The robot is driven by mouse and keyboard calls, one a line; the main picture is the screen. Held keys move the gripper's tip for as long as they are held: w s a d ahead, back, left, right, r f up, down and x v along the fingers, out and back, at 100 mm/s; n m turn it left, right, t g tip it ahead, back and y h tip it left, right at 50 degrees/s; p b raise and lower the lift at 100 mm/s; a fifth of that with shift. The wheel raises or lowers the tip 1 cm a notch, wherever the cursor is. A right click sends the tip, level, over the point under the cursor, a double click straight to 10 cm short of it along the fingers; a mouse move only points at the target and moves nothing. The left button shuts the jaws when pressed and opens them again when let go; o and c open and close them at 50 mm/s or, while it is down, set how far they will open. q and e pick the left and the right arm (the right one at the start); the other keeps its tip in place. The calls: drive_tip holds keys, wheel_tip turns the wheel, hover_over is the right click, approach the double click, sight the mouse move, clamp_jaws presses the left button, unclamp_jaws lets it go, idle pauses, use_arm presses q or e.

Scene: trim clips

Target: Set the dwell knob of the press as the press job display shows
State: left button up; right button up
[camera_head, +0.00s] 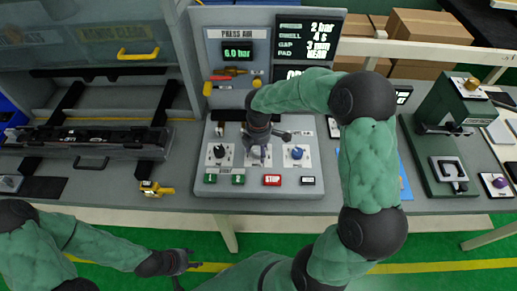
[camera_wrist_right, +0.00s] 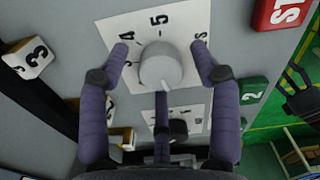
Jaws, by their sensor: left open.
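The press job display (camera_head: 308,40) at the top of the head view reads PRESS 2 bar, DWELL 4 s, GAP 3 mm; the last line, PAD, is hard to read. Below it the press panel has a black knob (camera_head: 220,151), a middle knob largely hidden by my right gripper, and a blue knob (camera_head: 297,153). In the right wrist view a light grey knob (camera_wrist_right: 158,66) sits on a white dial plate (camera_wrist_right: 136,28) with 4 and 5 readable. My right gripper (camera_wrist_right: 160,50) is open around it, fingers apart from its sides. My left gripper (camera_head: 184,263) is open and empty, low in front of the bench.
Green buttons and a red STOP button (camera_head: 272,180) line the panel's front. A yellow-handled item (camera_head: 155,188) lies left of the panel. A green fixture (camera_head: 455,125) stands at right. A gauge reads 6.0 bar. My right arm covers part of the bench.

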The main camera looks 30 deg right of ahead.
drive_tip(key=c, duration=1)
